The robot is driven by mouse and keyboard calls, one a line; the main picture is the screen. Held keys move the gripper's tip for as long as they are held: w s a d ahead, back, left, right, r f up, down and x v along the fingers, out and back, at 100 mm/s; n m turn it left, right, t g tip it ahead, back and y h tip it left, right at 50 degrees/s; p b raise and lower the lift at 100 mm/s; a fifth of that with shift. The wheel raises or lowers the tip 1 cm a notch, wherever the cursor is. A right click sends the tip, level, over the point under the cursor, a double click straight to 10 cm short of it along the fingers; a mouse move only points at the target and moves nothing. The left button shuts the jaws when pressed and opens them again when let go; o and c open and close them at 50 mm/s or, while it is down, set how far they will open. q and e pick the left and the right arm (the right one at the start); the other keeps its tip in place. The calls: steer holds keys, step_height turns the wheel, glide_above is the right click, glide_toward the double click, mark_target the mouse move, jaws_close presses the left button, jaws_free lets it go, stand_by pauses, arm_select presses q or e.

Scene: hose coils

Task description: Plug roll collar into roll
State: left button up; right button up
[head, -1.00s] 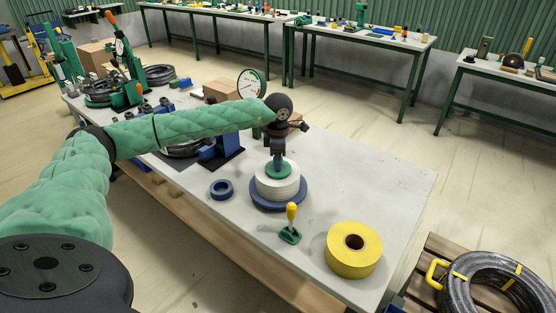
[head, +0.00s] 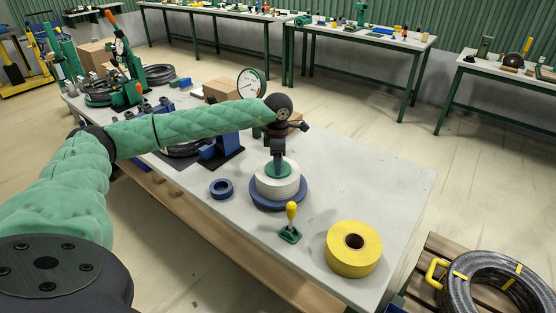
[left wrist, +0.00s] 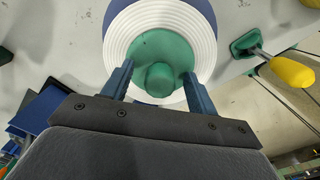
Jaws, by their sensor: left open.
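A white ribbed roll (head: 272,187) stands on a wide blue disc (head: 262,204) on the table. It also shows in the left wrist view (left wrist: 117,45). The green roll collar (left wrist: 155,47), a round disc with a knob, sits at the middle of the roll's top; its top also shows in the head view (head: 288,169). How deep it sits is hidden. My left gripper (left wrist: 158,74) is open over the collar, pointing down, with one finger on either side of the knob. Contact with the knob cannot be told. My right gripper is not in view.
A green toggle clamp with a yellow handle (head: 291,217) and a yellow roll (head: 352,250) stand in front. A small blue ring (head: 221,189) lies to the left. A blue stand (head: 222,152) is behind it. The right part of the table (head: 375,180) is clear.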

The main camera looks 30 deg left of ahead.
arm_select(q)
steer(key=shift+o, duration=0.5)
steer(key=shift+r+p, duration=0.5)
steer(key=shift+r, duration=1.75)
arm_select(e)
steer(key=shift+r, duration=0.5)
arm_select(q)
step_height(320, 180, up, 8)
steer(key=b, duration=0.2)
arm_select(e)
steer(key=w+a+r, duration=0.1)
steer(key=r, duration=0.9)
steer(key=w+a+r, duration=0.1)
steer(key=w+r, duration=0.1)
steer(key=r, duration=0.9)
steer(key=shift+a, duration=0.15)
arm_select(q)
steer(key=shift+f, duration=0.2)
